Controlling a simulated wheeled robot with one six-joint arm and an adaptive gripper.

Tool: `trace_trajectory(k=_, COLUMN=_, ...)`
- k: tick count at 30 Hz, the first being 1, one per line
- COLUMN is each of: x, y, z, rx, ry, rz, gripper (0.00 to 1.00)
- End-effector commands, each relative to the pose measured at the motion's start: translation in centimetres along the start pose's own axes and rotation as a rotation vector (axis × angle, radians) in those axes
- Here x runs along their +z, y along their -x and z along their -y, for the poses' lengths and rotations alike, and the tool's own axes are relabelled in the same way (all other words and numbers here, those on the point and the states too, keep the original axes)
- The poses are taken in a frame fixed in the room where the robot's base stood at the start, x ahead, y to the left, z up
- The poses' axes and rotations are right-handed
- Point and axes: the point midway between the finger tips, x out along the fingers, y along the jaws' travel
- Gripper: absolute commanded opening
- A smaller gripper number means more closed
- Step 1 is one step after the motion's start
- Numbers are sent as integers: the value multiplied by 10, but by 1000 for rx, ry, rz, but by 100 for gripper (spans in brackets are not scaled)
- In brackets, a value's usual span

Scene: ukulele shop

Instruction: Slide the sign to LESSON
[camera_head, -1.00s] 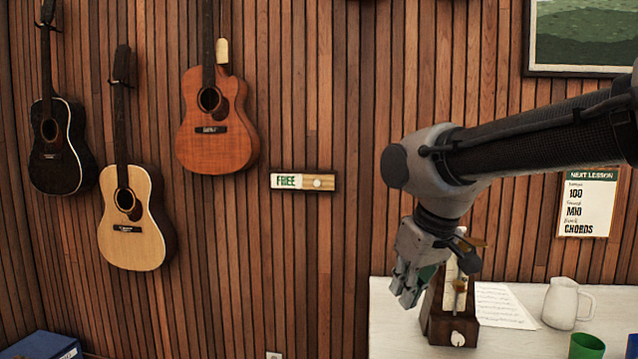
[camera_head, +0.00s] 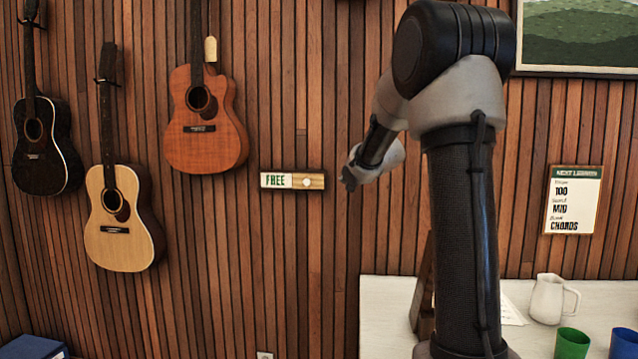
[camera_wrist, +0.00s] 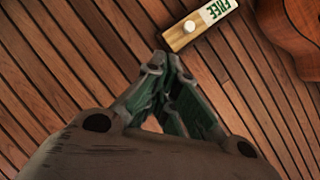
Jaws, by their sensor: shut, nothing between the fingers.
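The sliding sign (camera_head: 276,180) is a small wooden bar on the slatted wall. Its white left part reads FREE in green, and a round white knob (camera_head: 307,182) sits on the bare wood at its right. My gripper (camera_head: 346,180) is just right of the sign at about its height, partly hidden by my own wrist. In the wrist view the sign (camera_wrist: 214,13) is tilted near the top, with its knob (camera_wrist: 189,26) just beyond my gripper's (camera_wrist: 167,57) closed fingertips. The fingers are empty and apart from the knob. The word LESSON is not visible on the sign.
An orange-brown guitar (camera_head: 207,143), a pale guitar (camera_head: 121,240) and a black guitar (camera_head: 47,160) hang left of the sign. A white table (camera_head: 385,310) stands below right, with a pitcher (camera_head: 549,299) and cups. The wall below the sign is clear.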

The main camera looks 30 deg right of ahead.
Motion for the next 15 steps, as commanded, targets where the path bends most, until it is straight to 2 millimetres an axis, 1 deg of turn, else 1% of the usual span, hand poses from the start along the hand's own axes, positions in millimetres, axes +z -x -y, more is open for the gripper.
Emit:
trace_trajectory(k=1, x=-8, y=-29, z=-4, rx=-50, ry=-81, rz=4, gripper=0)
trace_trajectory(k=3, x=-15, y=-58, z=-3, rx=-133, ry=-195, rz=24, gripper=0)
trace_trajectory(k=6, x=-20, y=-86, z=-5, rx=-216, ry=-318, rz=66, gripper=0)
trace_trajectory(k=10, x=-20, y=-103, z=-8, rx=-273, ry=-407, rz=110, gripper=0)
trace_trajectory(k=15, x=-20, y=-106, z=-7, rx=-289, ry=-433, rz=122, gripper=0)
